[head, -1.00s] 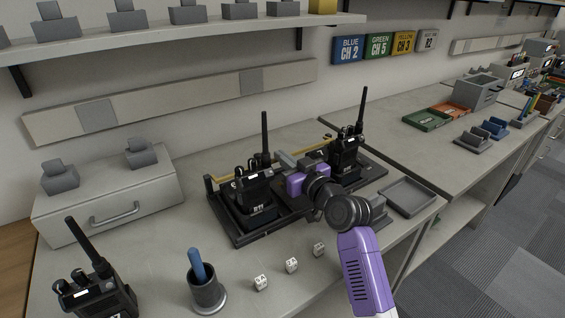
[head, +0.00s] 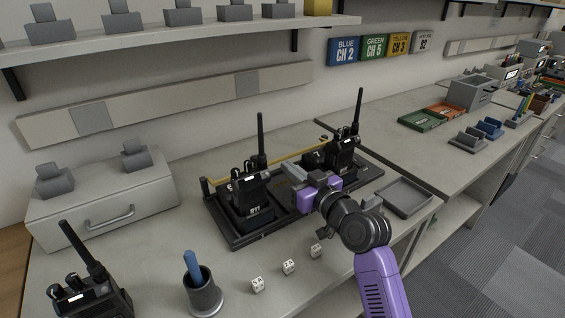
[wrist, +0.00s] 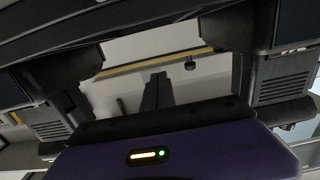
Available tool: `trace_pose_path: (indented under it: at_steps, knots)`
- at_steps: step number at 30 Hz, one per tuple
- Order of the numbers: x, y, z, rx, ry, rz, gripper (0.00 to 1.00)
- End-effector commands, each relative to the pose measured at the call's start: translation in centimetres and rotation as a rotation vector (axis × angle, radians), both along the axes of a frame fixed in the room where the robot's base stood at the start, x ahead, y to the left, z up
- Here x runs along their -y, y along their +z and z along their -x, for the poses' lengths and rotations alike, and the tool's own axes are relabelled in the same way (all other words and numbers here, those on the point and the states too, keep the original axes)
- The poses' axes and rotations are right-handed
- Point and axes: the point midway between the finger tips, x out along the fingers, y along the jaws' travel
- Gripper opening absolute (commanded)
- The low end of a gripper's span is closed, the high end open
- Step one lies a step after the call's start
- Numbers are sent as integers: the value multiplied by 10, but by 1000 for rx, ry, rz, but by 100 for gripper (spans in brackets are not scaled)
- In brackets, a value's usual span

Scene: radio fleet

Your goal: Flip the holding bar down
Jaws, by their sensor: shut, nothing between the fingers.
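The holding bar is a thin yellow bar (head: 262,165) running along the back of a black charger tray (head: 232,238), behind the radios. It also shows in the wrist view as a yellow strip (wrist: 150,63) with a dark round knob at its right end. One black radio (head: 250,196) stands in the left of the tray and another (head: 341,155) in the right. My gripper (head: 291,168) is between the two radios, in front of the bar and apart from it in the wrist view. Its grey fingers (wrist: 157,92) are together and hold nothing.
A grey tray (head: 403,197) lies right of the charger. Several small white dice (head: 288,267), a cup with a blue stick (head: 205,295) and a loose radio (head: 92,296) are in front. A drawer box (head: 100,205) stands at left.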

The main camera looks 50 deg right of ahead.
Motion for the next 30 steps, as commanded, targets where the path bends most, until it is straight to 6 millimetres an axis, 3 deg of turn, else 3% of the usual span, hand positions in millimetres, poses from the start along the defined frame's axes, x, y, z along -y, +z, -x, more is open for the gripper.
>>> trace_pose_path:
  at_steps: [7, 30]
  knots:
    - [-6, 0, 23, 0, -1, 0, 0]
    - [-6, 1, 24, 0, -1, 0, 0]
